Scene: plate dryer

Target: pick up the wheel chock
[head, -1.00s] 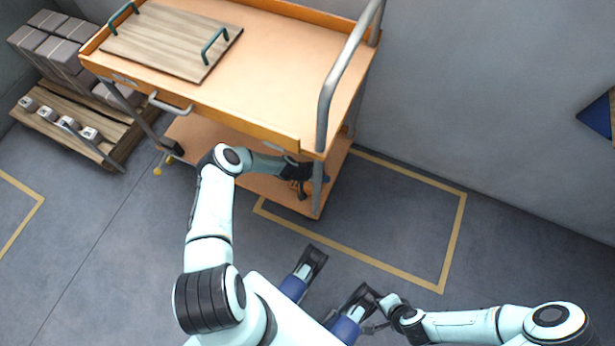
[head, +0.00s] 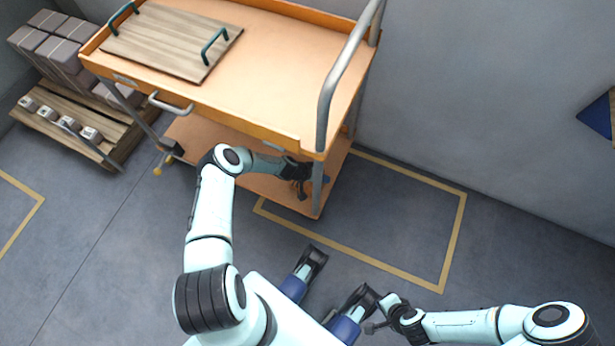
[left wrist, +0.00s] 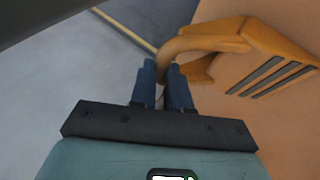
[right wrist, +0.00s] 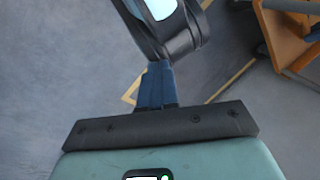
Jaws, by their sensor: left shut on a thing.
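The orange wheel chock (left wrist: 275,65), with dark slots in its side and a curved handle, shows in the left wrist view. My left gripper (left wrist: 163,76) is shut on the handle, one blue finger on each side of it. In the head view my left gripper (head: 301,184) is low at the cart's front right corner, by the lower shelf; the chock there is mostly hidden. My right gripper (right wrist: 155,85) is shut and empty, its blue fingers together; in the head view it is low, near the bottom middle, away from the cart.
The orange cart's upper deck (head: 285,60) is above and beside my left forearm, with a grey rail (head: 330,85) and corner post close by. A wooden board (head: 170,40) lies on top. A loaded pallet (head: 75,125) stands at left. Yellow-taped floor (head: 385,215) at right is clear.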

